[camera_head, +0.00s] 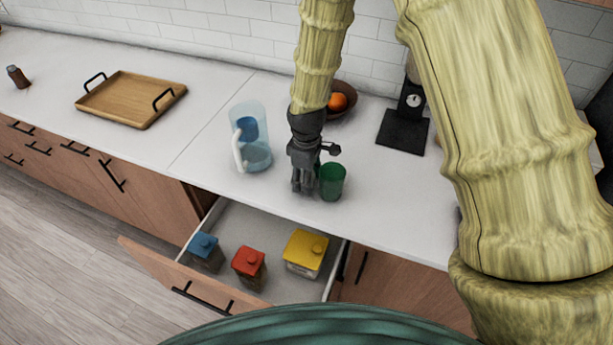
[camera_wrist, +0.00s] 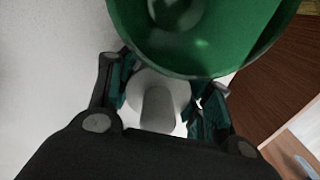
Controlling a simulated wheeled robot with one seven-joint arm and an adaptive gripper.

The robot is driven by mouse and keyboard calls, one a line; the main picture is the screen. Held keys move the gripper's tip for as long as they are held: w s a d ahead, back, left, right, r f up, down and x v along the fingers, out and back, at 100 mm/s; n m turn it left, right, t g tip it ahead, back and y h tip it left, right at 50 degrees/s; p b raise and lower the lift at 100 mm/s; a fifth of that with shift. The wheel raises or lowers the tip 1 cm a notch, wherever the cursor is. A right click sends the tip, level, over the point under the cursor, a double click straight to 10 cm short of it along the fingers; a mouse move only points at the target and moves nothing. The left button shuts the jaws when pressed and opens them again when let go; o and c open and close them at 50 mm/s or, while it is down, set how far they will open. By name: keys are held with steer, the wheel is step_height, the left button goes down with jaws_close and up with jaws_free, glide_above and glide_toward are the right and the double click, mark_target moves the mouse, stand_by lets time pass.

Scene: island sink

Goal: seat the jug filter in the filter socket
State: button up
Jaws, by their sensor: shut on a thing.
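My gripper (camera_head: 302,184) points down over the counter, beside the green glass. In the wrist view its fingers are shut on a pale grey-white piece with a round body and a blunt stem, which looks like the jug filter (camera_wrist: 157,108). The fingers hide it in the head view. The clear blue jug (camera_head: 262,118) stands upright on the counter left of my gripper, its white handle toward the left front. A darker blue cup-like part inside its upper half looks like the filter socket (camera_head: 247,129). My gripper is apart from the jug.
The green glass (camera_head: 332,184) is close by my gripper and fills the top of the wrist view (camera_wrist: 200,35). An open drawer (camera_head: 225,222) with blue-, red- and yellow-topped containers lies below. A fruit bowl (camera_head: 345,103) and black appliance (camera_head: 403,130) stand behind; a wooden tray (camera_head: 130,98) is left.

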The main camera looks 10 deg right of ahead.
steer(key=shift+s+f, duration=0.1)
steer(key=shift+f, duration=0.2)
steer(key=o, duration=1)
steer(key=shift+o, duration=0.2)
